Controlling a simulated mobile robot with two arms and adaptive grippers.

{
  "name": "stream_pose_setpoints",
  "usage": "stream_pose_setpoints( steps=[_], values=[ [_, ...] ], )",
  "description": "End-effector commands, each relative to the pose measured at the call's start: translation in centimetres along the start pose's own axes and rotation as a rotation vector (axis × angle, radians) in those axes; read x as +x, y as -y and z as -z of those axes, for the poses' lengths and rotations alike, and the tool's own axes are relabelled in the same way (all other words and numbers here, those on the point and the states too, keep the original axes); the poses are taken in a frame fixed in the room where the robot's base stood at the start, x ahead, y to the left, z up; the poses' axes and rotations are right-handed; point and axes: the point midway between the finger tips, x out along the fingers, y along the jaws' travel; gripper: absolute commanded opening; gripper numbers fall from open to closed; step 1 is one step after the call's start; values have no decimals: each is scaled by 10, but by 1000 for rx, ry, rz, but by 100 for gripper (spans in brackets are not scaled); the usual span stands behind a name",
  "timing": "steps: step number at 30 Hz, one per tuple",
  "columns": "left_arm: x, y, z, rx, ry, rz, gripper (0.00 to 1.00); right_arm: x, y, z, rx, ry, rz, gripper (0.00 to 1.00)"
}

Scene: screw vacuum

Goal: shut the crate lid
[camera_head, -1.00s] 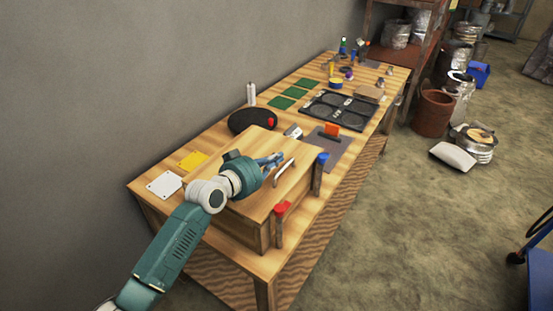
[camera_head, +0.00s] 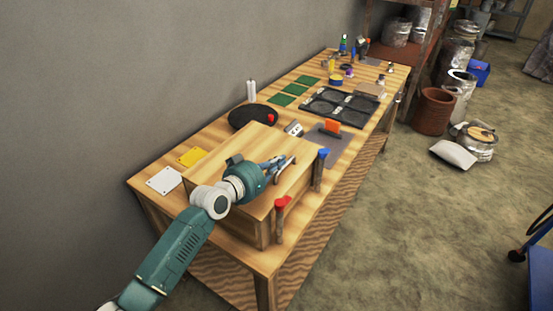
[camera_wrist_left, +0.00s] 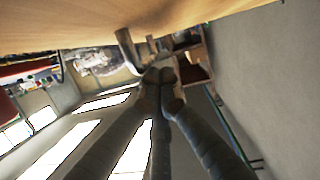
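The wooden crate (camera_head: 262,232) stands on the near end of the workbench. Its plain wooden lid (camera_head: 258,150) lies nearly level over the top; I cannot tell whether it is fully flush. A curved metal handle is on the lid, partly hidden by my gripper in the head view, and a bent metal piece, likely this handle (camera_wrist_left: 127,48), shows in the left wrist view. My left gripper (camera_head: 284,164) is just above the lid, beside the handle. In the wrist view its fingertips (camera_wrist_left: 160,76) are together with nothing seen between them. My right gripper is out of view.
A red-topped post (camera_head: 281,206) and a blue-topped post (camera_head: 321,170) stand along the crate's right side. A black oval item (camera_head: 246,119) lies behind the crate. White (camera_head: 164,181) and yellow (camera_head: 193,157) plates lie to its left. A black tray (camera_head: 340,107) lies farther along.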

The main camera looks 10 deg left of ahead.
Motion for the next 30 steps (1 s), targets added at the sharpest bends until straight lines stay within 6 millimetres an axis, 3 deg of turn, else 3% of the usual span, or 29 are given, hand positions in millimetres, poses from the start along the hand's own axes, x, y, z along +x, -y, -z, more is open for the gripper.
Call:
stream_pose_setpoints(
  steps=[1, 8, 21, 30],
  values=[
    [0, -1, -15, -12, 25, -2, 0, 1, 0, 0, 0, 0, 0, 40],
    [-8, -1, -19, -14, 31, -2, 0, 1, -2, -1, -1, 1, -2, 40],
    [-96, 0, -6, -1, 11, 1, 0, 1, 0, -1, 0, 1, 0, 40],
    [-123, -1, 0, 0, 0, 0, 0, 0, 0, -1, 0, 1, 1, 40]
  ],
)
